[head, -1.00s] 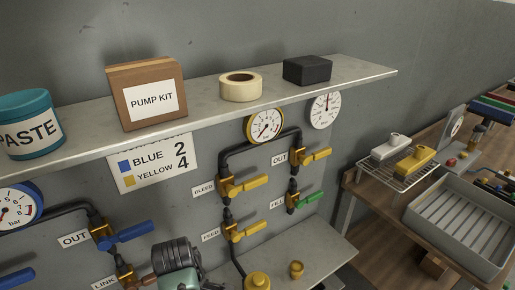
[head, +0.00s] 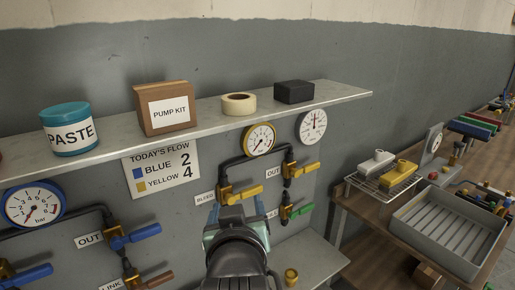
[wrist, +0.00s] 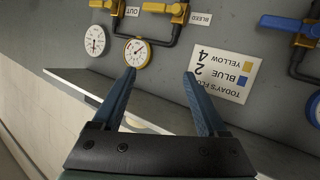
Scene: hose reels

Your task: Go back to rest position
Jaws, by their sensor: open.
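My gripper (wrist: 158,88) is open and empty in the wrist view, its two blue fingers spread apart in front of the grey panel. That view is upside down to the panel. Between and beyond the fingers are a yellow-rimmed gauge (wrist: 138,53) and the flow sign (wrist: 223,75). In the head view my arm's end (head: 237,235) stands at the lower middle, in front of the panel, hiding part of the yellow-valve piping; the fingertips are hard to make out there. The sign (head: 161,168) reads blue 2, yellow 4.
A shelf (head: 225,120) carries a paste tub (head: 68,130), a pump kit box (head: 164,108), a tape roll (head: 239,104) and a black block (head: 294,92). Valve handles stick out below it. A grey tray (head: 447,232) and a wire rack (head: 380,180) stand on the wooden bench at right.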

